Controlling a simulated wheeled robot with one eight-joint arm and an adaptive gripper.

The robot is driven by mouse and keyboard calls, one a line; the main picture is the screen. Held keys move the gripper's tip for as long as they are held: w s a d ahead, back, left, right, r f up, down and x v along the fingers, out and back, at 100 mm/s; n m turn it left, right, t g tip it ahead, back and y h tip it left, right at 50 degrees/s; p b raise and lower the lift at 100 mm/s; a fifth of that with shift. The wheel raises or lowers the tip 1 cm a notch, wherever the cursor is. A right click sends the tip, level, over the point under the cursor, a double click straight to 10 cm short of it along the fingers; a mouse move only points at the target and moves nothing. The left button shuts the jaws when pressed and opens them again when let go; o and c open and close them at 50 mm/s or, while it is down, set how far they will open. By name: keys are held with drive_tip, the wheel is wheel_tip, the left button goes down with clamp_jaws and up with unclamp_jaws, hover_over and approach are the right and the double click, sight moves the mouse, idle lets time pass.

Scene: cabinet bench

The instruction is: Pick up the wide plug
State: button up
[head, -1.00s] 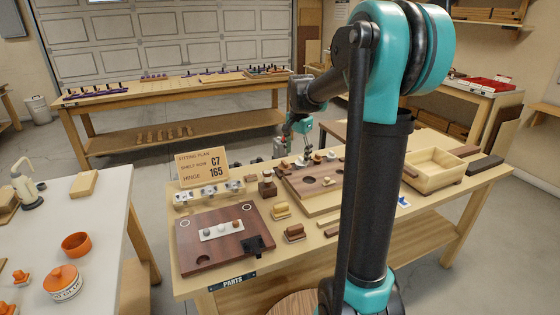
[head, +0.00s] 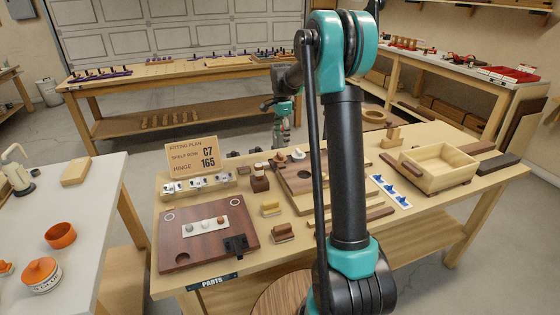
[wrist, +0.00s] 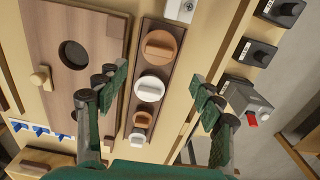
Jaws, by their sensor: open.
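In the wrist view, a dark narrow strip holds a row of round plugs with raised grips. A wide tan plug (wrist: 159,46) is at the top, a wide white plug (wrist: 149,86) is below it, and a small tan plug (wrist: 142,119) and a small white plug (wrist: 136,138) are lower down. The two upper plugs are the widest; the tan one looks slightly wider. My gripper (wrist: 157,82) is open and empty, its fingers apart on either side of the strip around the white plug's level. The height gap is unclear. In the head view my arm hides part of the bench.
A wooden board (wrist: 95,60) with a dark hole lies left of the strip. Black blocks (wrist: 257,54) and a grey box with a red part (wrist: 248,100) stand on the right. A wooden tray (head: 438,165) and a sign (head: 193,156) stand on the bench.

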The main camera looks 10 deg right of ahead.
sight(280, 154)
wheel_tip(280, 154, down, 4)
drive_tip(key=shift+r, duration=0.15)
drive_tip(key=shift+s+a+f, duration=0.15)
drive_tip(key=shift+a+f, duration=0.05)
drive_tip(key=shift+f, duration=1.1)
drive_tip(key=shift+s+a+f, duration=0.1)
drive_tip(key=shift+a+f, duration=0.1)
drive_tip(key=shift+f, duration=1.1)
drive_tip(key=shift+c, duration=0.6)
drive_tip(key=c, duration=0.6)
